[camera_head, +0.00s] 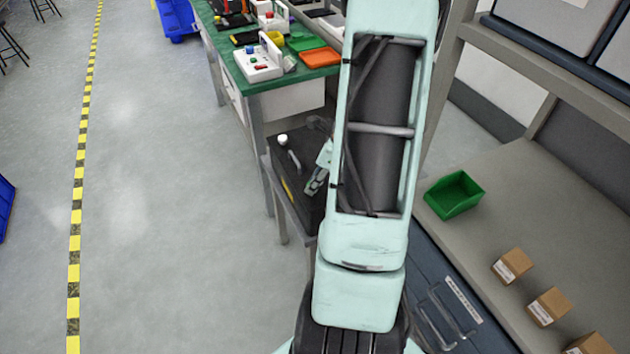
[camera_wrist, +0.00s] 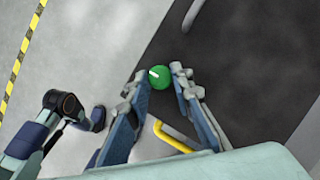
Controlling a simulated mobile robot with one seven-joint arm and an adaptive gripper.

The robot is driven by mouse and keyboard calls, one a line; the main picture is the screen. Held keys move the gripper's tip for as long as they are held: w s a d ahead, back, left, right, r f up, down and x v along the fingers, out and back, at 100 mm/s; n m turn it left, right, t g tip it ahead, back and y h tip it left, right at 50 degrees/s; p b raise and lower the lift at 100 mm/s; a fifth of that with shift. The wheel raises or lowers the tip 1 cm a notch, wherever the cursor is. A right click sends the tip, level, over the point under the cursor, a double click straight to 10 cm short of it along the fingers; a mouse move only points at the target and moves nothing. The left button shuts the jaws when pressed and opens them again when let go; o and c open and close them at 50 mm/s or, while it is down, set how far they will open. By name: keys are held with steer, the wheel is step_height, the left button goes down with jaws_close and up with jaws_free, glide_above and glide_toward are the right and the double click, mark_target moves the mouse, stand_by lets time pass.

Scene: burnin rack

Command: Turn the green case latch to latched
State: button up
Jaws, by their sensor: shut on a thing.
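The green case latch (camera_wrist: 159,77) is a round green knob with a white mark on it, on a dark case surface (camera_wrist: 240,60) in the wrist view. My gripper (camera_wrist: 160,73) has its two fingertips on either side of the knob and is shut on it. In the head view my gripper (camera_head: 316,181) is low over the right side of the dark case (camera_head: 275,160). The latch cannot be made out clearly there, as my gripper and arm cover that part of the case.
A yellow handle (camera_wrist: 172,138) lies close to the fingers, and a grey handle (camera_head: 295,160) and white knob (camera_head: 283,140) stand on the case. A green-topped bench (camera_head: 235,65) is behind. A shelf with a green bin (camera_head: 454,194) is right. Floor at left is clear.

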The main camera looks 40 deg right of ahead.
steer(key=shift+n, duration=0.3)
jaws_close()
steer(key=n, duration=0.2)
steer(key=n+g+y+p, duration=0.1)
steer(key=shift+w+d+n, duration=0.15)
steer(key=shift+n, duration=0.25)
steer(key=n+g, duration=0.1)
steer(key=n, duration=0.3)
steer(key=shift+w+n+g+y, duration=0.15)
steer(key=shift+n+g+y, duration=0.15)
steer(key=shift+g+y, duration=0.1)
steer(key=n, duration=0.2)
steer(key=n+g, duration=0.1)
steer(key=n, duration=0.1)
steer(key=shift+w+g+p, duration=0.15)
steer(key=shift+g+p, duration=0.15)
steer(key=shift+p, duration=0.1)
steer(key=shift+w+n+g, duration=0.1)
steer(key=shift+n+g, duration=0.8)
steer(key=shift+n, duration=1.5)
steer(key=shift+h, duration=0.3)
steer(key=o, duration=1)
jaws_free()
steer(key=shift+c, duration=0.2)
